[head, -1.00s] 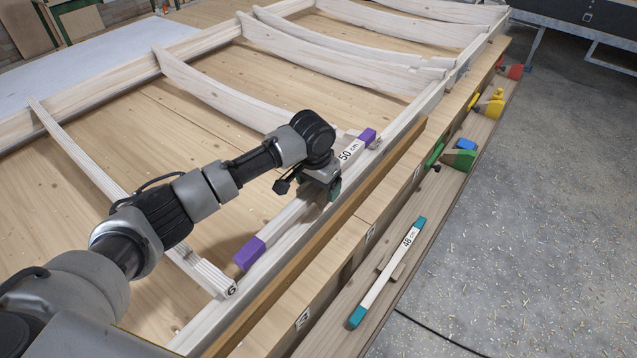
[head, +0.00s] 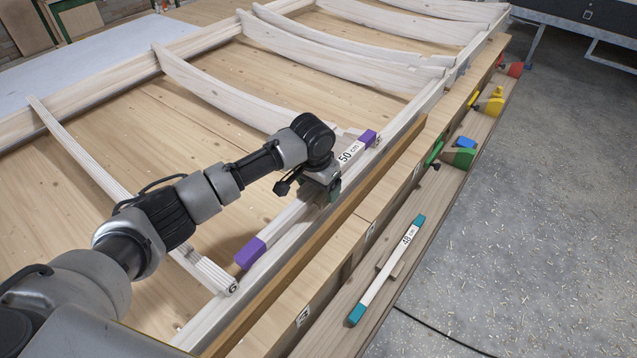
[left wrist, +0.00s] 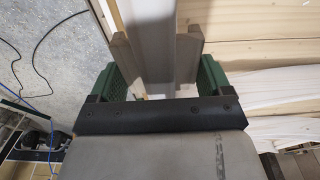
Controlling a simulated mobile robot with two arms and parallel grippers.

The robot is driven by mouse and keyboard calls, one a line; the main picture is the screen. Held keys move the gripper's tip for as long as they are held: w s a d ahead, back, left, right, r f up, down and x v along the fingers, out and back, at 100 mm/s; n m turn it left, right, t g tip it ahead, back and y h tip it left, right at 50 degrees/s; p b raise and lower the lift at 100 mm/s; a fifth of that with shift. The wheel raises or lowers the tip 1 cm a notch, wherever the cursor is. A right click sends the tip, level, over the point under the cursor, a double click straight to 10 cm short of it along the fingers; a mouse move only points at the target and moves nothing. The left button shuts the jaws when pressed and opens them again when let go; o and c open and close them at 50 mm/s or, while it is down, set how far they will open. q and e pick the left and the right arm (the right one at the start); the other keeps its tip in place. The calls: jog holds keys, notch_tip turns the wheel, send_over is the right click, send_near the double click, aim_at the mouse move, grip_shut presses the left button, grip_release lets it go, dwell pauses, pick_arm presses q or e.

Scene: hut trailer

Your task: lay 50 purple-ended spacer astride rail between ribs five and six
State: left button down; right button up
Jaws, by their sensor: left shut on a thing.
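The white 50 cm spacer (head: 288,217) with purple ends lies along the near rail (head: 269,258) in the head view. One purple end is close to the rib marked 6 (head: 212,274), the other is beside the end of the rib beyond it (head: 218,92). My left gripper (head: 325,190) is shut on the spacer near its middle. In the left wrist view the green-padded fingers (left wrist: 157,80) stand on either side of the spacer. Whether its underside touches the rail is hidden. My right gripper is not in view.
A teal-ended 48 cm spacer (head: 385,275) lies on the lower ledge to the right. Green, blue, yellow and red tools or clamps (head: 460,155) sit farther along this ledge. Several curved ribs (head: 340,65) cross the frame beyond.

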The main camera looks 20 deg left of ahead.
aim_at(319, 196)
pick_arm(q)
jog(key=shift+f, duration=0.85)
jog(key=shift+f, duration=0.2)
jog(key=shift+f+b, duration=0.1)
jog(key=shift+b, duration=0.2)
jog(key=shift+f, duration=0.75)
jog(key=shift+f+b, duration=0.3)
jog(key=shift+f, duration=0.45)
grip_release()
jog(key=r, duration=0.3)
jog(key=s+r, duration=0.1)
jog(key=r, duration=0.6)
jog(key=shift+s+a+r+b, duration=0.2)
jog(key=shift+a+r+b, duration=0.05)
jog(key=shift+r+b, duration=0.1)
jog(key=shift+f, duration=0.1)
